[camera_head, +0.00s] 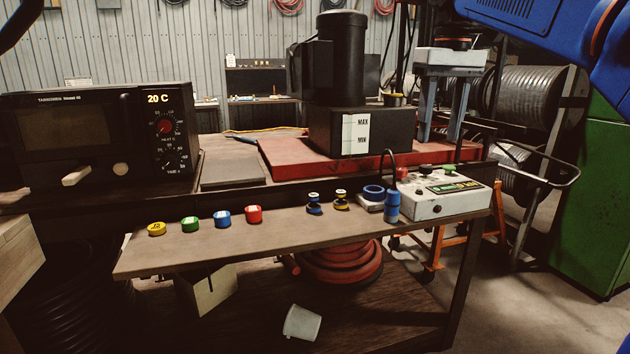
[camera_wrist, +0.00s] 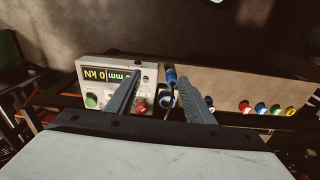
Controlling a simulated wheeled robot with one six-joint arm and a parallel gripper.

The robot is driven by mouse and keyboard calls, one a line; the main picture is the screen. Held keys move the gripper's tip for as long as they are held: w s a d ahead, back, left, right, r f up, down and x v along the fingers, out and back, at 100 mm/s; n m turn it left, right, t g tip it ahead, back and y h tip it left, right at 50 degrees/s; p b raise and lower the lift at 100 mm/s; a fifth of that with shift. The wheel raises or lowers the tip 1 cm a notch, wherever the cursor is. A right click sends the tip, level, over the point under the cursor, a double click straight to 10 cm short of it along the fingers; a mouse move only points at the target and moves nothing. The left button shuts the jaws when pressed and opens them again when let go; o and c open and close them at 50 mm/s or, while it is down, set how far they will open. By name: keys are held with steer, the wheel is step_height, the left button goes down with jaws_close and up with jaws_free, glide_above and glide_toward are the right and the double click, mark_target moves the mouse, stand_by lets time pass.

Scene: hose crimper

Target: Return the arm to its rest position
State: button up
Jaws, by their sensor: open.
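My gripper (camera_head: 441,138) hangs from my blue arm at the upper right of the head view, its two grey fingers pointing down. The fingers are apart with nothing between them. In the wrist view my gripper (camera_wrist: 160,80) also shows spread, empty fingers. It is over the front shelf, near the control box (camera_head: 445,194) with its display and knobs, but clear of it. The box also shows in the wrist view (camera_wrist: 103,68). A blue cylinder (camera_head: 392,206) stands left of the box, beside a blue ring (camera_head: 373,192). Most of my arm is out of frame.
The black motor pump (camera_head: 342,60) stands on a red base behind the shelf (camera_head: 290,234). Yellow, green, blue and red caps (camera_head: 254,214) line the shelf's left part. A heater unit (camera_head: 95,135) is at left. A hose reel (camera_head: 530,95) and green cabinet (camera_head: 592,190) are at right.

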steer(key=s+d+f+m+t, duration=0.1)
steer(key=s+f, duration=0.7)
steer(key=f, duration=0.4)
steer(key=s+d+f+m+t, duration=0.1)
steer(key=s+f, duration=0.7)
steer(key=f, duration=0.4)
steer(key=s+d+f+m+t, duration=0.1)
steer(key=s+d+f+t, duration=0.1)
steer(key=s+f, duration=0.6)
step_height(320, 180, down, 4)
steer(key=shift+s+f, duration=0.25)
steer(key=shift+s, duration=0.05)
